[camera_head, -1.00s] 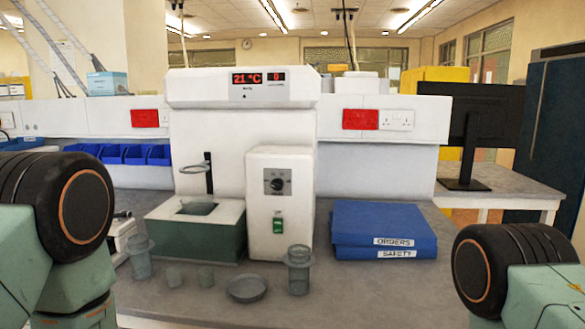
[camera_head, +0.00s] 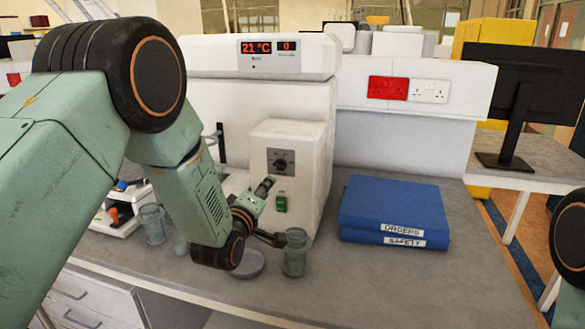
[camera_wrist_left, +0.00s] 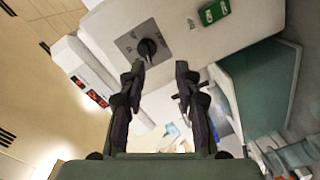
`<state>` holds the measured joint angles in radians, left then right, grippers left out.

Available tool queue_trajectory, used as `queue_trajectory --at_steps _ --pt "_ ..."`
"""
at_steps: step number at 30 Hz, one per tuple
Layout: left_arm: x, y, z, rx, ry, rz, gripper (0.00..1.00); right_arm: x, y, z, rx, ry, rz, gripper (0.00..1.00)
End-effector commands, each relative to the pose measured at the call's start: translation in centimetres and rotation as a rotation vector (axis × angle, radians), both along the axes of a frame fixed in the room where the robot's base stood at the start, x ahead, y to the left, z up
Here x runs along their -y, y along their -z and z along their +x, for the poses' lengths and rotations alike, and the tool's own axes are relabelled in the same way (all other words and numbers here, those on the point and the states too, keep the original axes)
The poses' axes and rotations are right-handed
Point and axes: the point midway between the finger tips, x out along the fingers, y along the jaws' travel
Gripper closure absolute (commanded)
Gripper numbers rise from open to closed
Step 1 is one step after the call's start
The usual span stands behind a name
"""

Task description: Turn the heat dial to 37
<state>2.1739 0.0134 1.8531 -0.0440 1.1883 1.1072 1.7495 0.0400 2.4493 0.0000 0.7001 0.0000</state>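The heat dial (camera_head: 281,162) is a black knob on a grey plate on the front of the white box. It also shows in the left wrist view (camera_wrist_left: 147,47), just beyond my fingertips. The red display (camera_head: 269,47) above reads 21 °C and 0. My left gripper (camera_head: 272,212) is open and empty, in front of the box and a little below the dial in the head view. In the left wrist view, its two fingers (camera_wrist_left: 160,68) are apart, with the dial beyond the left one. No touch on the dial is visible. My right gripper is out of view.
A green switch (camera_head: 281,204) sits below the dial. A glass jar (camera_head: 295,255) and a shallow dish (camera_head: 250,265) stand on the bench close below my left gripper. Blue binders (camera_head: 395,212) lie to the right. The bench's front right is clear.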

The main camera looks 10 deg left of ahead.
Motion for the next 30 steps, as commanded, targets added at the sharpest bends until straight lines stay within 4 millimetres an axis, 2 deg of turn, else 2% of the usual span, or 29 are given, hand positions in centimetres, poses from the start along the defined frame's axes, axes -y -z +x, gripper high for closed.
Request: queue_trajectory --at_steps 3,13,30 --pt "-0.2 -1.0 0.2 0.038 -0.003 -0.091 0.67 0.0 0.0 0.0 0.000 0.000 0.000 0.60" --pt "-0.7 -1.5 0.4 0.057 -0.007 -0.214 0.67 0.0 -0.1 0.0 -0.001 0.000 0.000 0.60" --pt "0.1 -1.5 7.2 0.056 -0.004 -0.211 0.67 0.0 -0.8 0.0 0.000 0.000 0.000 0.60"
